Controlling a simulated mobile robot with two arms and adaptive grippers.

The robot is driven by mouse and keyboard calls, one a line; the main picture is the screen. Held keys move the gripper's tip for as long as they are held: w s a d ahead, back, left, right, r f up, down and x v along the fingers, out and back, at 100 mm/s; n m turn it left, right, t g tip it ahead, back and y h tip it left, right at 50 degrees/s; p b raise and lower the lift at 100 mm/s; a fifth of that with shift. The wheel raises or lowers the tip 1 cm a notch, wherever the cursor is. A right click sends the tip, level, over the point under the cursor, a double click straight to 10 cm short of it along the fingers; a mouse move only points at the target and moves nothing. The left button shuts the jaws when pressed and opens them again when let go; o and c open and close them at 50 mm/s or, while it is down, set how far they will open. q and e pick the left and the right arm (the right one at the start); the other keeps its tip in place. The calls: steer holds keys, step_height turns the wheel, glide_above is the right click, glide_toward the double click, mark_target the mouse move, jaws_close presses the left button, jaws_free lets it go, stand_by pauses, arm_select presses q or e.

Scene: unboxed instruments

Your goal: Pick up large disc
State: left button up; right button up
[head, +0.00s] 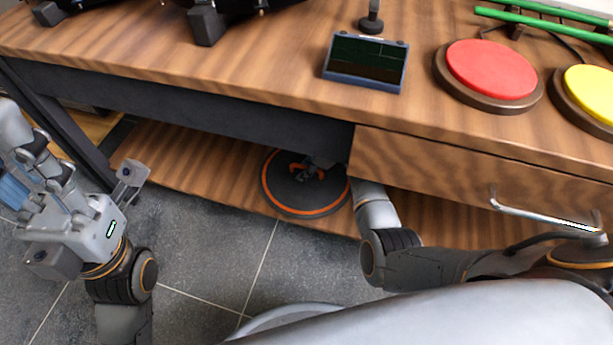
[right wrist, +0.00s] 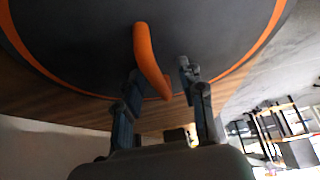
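The large disc (head: 285,195) is dark with an orange ring near its rim. It lies flat on the wooden lower shelf, partly under the table. In the right wrist view the disc (right wrist: 80,35) fills the top, with a curved orange handle (right wrist: 148,55) on it. My right gripper (head: 312,170) is over the disc's middle. In the right wrist view its two fingers (right wrist: 163,88) stand apart on either side of the handle, which looks nearer the left finger. My left gripper (head: 30,180) is at the far left, away from the disc; its finger opening is unclear.
The table top (head: 240,75) overhangs the lower shelf (head: 190,165). A drawer (head: 440,165) with a metal handle (head: 540,215) is right of the disc. A red button (head: 490,68), a yellow button (head: 590,92) and a small dark panel (head: 365,62) are on top. The tiled floor (head: 220,245) in front is clear.

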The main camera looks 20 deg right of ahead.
jaws_close()
steer(key=shift+r, duration=0.1)
